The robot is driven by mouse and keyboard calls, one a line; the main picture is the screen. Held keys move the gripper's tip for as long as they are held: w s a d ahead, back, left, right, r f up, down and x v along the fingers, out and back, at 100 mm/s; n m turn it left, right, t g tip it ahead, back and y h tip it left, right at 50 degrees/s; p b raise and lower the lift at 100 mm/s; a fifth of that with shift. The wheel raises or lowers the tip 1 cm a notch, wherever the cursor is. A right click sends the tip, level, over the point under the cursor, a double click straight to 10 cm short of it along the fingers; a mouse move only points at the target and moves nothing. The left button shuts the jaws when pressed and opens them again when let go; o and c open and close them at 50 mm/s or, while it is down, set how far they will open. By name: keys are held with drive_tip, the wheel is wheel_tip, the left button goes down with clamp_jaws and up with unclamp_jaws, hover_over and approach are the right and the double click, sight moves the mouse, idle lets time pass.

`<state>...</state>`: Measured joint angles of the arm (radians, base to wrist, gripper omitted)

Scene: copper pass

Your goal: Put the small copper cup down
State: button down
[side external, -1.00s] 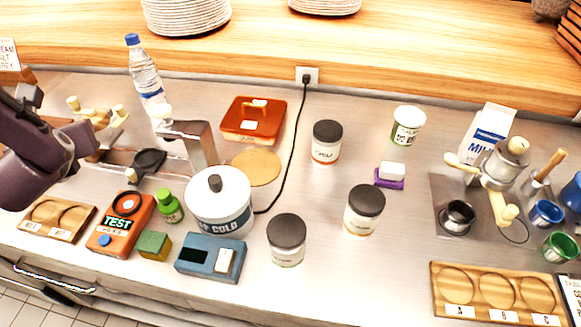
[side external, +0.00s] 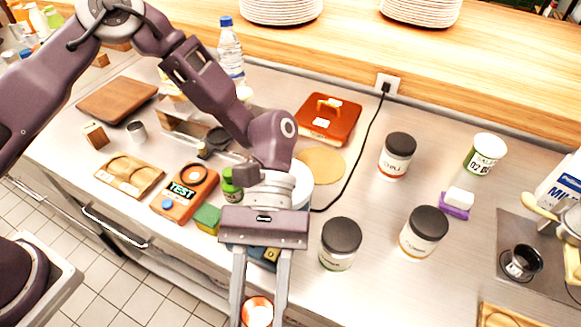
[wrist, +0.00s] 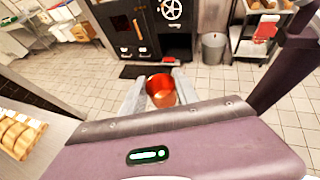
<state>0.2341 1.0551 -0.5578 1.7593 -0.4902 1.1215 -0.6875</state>
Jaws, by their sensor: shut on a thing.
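The small copper cup (side external: 258,312) is between the fingers of my gripper (side external: 257,298), at the bottom of the side view. My gripper is shut on it and points toward the front of the counter. In the wrist view the copper cup (wrist: 160,90) shows between the two fingertips (wrist: 158,84), with tiled floor behind it. The cup looks held in the air near the counter's front edge. I cannot tell its exact height or tilt.
A wooden board with two round recesses (side external: 129,176) and an orange TEST device (side external: 190,192) lie left. Dark-lidded jars (side external: 340,243) (side external: 424,230) stand right of my gripper. A milk carton (side external: 562,182) and small dark pitcher (side external: 521,262) are far right. My arm hides part of a white canister (side external: 302,188).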

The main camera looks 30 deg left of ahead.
drive_tip(key=w+d+r+n+t+h, duration=0.25)
drive_tip(key=w+d+n+h, duration=0.2)
drive_tip(key=w+d, duration=0.3)
drive_tip(key=w+d+r+n+t+h, duration=0.1)
drive_tip(key=w+d+n+t+h, duration=0.15)
drive_tip(key=w+n+t, duration=0.65)
drive_tip(key=w+d+r+n+t+h, duration=0.1)
drive_tip(key=w+d+n+t, duration=0.15)
drive_tip(key=w, duration=1.15)
drive_tip(key=f, duration=0.3)
drive_tip(key=w+f, duration=0.1)
drive_tip(key=f, duration=0.6)
drive_tip(key=shift+w+f, duration=0.2)
drive_tip(key=shift+w, duration=0.2)
drive_tip(key=c, duration=1.2)
unclamp_jaws()
